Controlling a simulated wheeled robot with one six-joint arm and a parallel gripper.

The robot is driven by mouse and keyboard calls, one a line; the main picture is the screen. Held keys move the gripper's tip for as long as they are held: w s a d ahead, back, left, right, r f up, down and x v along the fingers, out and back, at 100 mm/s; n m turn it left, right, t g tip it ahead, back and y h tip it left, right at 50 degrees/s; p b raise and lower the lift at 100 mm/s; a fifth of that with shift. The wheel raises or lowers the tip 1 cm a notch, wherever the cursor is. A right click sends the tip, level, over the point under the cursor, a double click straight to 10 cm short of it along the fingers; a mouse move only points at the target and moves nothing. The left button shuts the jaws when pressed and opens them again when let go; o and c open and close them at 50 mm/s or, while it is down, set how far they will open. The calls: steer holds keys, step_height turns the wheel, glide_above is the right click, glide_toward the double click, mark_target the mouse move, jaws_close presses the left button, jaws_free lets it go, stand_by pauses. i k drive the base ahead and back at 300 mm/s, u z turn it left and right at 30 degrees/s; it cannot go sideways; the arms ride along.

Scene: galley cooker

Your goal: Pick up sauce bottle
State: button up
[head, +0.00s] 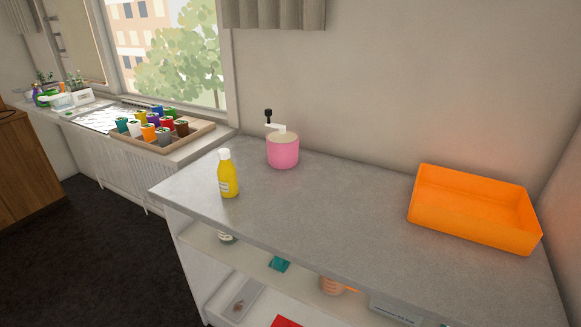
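The sauce bottle (228,176) is yellow with a white cap and a pale label. It stands upright on the grey countertop (330,205), near the left end and close to the front edge. Nothing touches it. My gripper is not in the head view, so I cannot see where it is relative to the bottle.
A pink pot with a crank handle (283,151) stands behind and right of the bottle. An orange tray (474,232) sits at the counter's right. Shelves below hold several items. A wooden tray of coloured cups (150,146) is on the windowsill. The counter's middle is clear.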

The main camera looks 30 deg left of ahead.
mark_target(228, 184)
steer(key=z, duration=2.75)
steer(key=k, duration=1.7)
steer(key=u, duration=2.3)
